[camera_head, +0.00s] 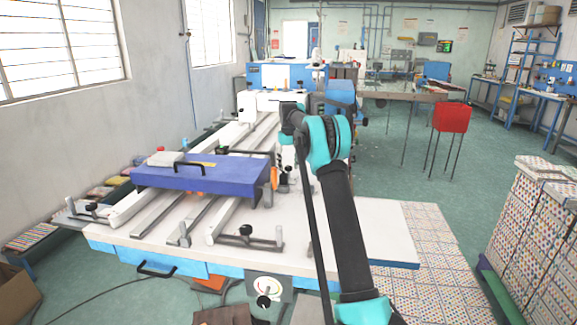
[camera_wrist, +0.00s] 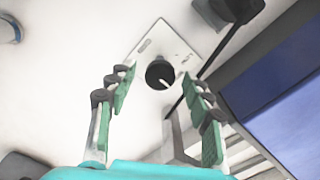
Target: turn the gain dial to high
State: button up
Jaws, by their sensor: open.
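A dial with a round black knob (camera_wrist: 160,74) and a pale pointer mark sits on a light rectangular plate (camera_wrist: 147,46) in the wrist view. The pointer slants toward the lower right. My gripper (camera_wrist: 157,84) is open, with its green-padded fingers spread to the left and right of the knob; neither visibly touches it. In the head view my gripper (camera_head: 285,177) hangs low over the white table beside the blue-purple block, partly hidden by my arm. I cannot make out this dial there.
The blue-purple block (camera_head: 205,173) lies across rails on the white table (camera_head: 375,225). A grey panel with a black knob (camera_head: 263,301) is on the table's front. A red box (camera_head: 452,117) stands on legs at the right. The table's right part is clear.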

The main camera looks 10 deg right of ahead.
jog(key=c, duration=1.1)
jog(key=shift+c, duration=0.2)
jog(key=shift+m, duration=0.3)
jog(key=m, duration=1.1)
jog(key=shift+m, duration=0.3)
jog(key=o, duration=1.1)
jog(key=shift+o, duration=0.2)
